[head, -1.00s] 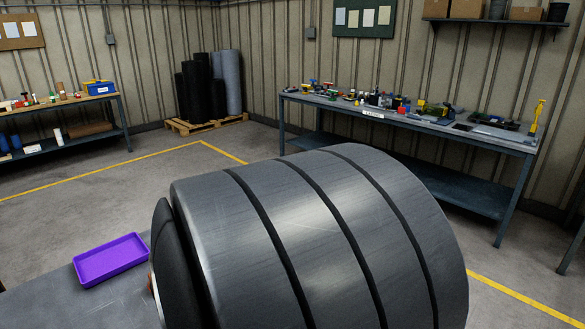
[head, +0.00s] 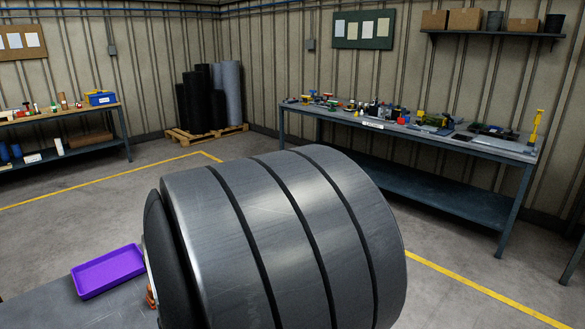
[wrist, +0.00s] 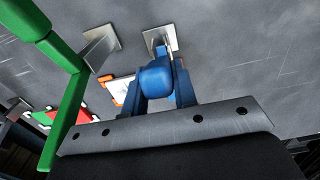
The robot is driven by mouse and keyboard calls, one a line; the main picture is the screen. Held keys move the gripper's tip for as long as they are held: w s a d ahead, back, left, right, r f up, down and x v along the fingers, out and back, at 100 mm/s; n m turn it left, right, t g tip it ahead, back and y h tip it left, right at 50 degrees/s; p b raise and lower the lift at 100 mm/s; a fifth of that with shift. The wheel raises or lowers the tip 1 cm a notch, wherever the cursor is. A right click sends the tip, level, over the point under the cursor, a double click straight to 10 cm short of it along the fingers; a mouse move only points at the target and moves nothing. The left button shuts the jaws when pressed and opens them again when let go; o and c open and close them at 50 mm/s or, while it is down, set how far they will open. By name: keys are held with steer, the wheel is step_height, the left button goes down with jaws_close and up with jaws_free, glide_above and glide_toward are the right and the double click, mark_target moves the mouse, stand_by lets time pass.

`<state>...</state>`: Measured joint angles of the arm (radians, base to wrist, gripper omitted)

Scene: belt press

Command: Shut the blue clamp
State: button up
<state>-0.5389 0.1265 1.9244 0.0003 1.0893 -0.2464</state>
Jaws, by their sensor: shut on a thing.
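In the wrist view, the blue clamp shows its rounded blue handle (wrist: 157,80) and a pale metal plate (wrist: 160,36) just beyond it on the grey surface. My gripper (wrist: 158,72) is shut on the blue handle, with a dark blue finger on each side. Much of the clamp behind the handle is hidden, so how far it is shut cannot be told. In the head view, my own large grey arm part covers the middle, and neither clamp nor gripper shows.
A green clamp (wrist: 68,115) stands close on the left in the wrist view. A red, green and white item (wrist: 75,118) lies beyond it. In the head view, a purple tray (head: 108,271) sits at the lower left on the grey worktop (head: 45,302).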

steer(key=shift+w+a, duration=1.15)
steer(key=o, duration=0.7)
steer(key=shift+r, duration=0.1)
step_height(320, 180, up, 7)
stand_by(0.5)
steer(key=shift+f, duration=0.2)
